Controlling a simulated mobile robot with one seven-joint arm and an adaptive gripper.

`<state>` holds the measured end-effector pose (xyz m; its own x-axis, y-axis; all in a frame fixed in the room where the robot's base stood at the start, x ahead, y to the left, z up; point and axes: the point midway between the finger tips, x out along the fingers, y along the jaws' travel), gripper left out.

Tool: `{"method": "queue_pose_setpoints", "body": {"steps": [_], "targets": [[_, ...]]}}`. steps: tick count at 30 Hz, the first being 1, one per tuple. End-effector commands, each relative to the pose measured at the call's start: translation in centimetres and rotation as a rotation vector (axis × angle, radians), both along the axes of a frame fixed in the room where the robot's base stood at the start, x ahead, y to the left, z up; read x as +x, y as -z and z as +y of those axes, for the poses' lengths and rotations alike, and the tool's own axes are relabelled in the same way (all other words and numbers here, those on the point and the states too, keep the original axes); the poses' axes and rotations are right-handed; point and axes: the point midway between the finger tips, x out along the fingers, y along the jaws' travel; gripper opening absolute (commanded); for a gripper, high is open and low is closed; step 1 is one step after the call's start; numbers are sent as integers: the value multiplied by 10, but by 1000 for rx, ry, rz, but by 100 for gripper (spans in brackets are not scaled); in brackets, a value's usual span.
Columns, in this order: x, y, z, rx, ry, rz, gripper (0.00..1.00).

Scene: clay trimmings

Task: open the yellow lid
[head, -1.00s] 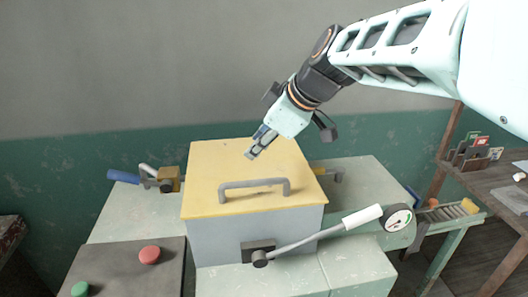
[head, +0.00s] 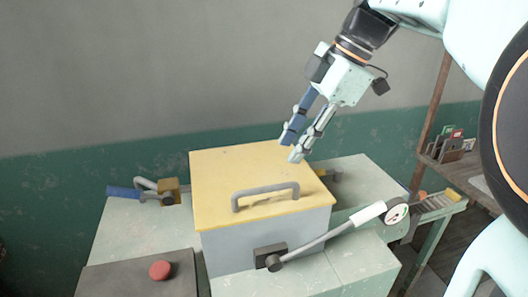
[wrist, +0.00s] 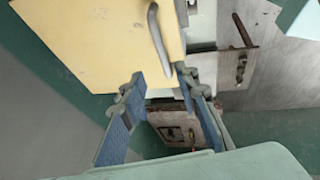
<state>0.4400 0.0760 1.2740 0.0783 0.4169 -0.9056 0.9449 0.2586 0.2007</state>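The yellow lid (head: 250,170) lies flat and closed on a grey box (head: 262,240). A grey bar handle (head: 265,192) stands on top of the lid near its front edge. My gripper (head: 292,150) is above the lid's back right part, pointing down, with its fingers apart and nothing between them. It does not touch the handle. In the wrist view, the lid (wrist: 95,40) and its handle (wrist: 158,40) fill the upper left, and the open fingers (wrist: 163,115) reach up near the lid's edge.
A lever with a white grip (head: 368,214) is fixed at the box's front right, beside a gauge (head: 397,214). A blue-handled clamp (head: 124,192) sits on the left of the bench. A red button (head: 160,270) is on a dark panel in front. A wooden shelf (head: 445,175) stands right.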

Motion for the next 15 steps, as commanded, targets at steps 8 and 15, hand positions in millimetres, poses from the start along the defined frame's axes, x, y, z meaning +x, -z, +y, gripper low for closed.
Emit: {"method": "queue_pose_setpoints", "body": {"steps": [8,15], "targets": [[-2,19,6,-1,-15,9,29],[1,60,26,0,-14,10,29]]}}
